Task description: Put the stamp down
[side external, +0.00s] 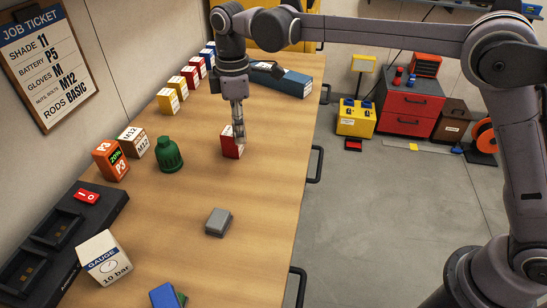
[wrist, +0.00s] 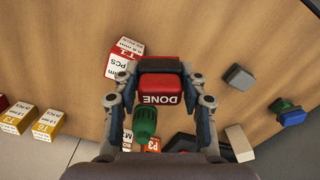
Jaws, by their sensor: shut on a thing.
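The stamp (wrist: 160,88), a red block lettered DONE with a darker band at its far edge, sits between the two fingers of my gripper (wrist: 160,84) in the wrist view. My gripper is shut on it. In the side view my gripper (side external: 239,140) points down low over the wooden table, beside a red and white box (side external: 230,147). The stamp cannot be told apart there, and I cannot tell whether it touches the table.
The red and white box (wrist: 122,60) stands close left of my gripper in the wrist view. A green bottle (side external: 169,155), a grey block (side external: 218,222) and a gauge box (side external: 104,258) stand on the table (side external: 270,190). Bare wood lies between my gripper and the grey block.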

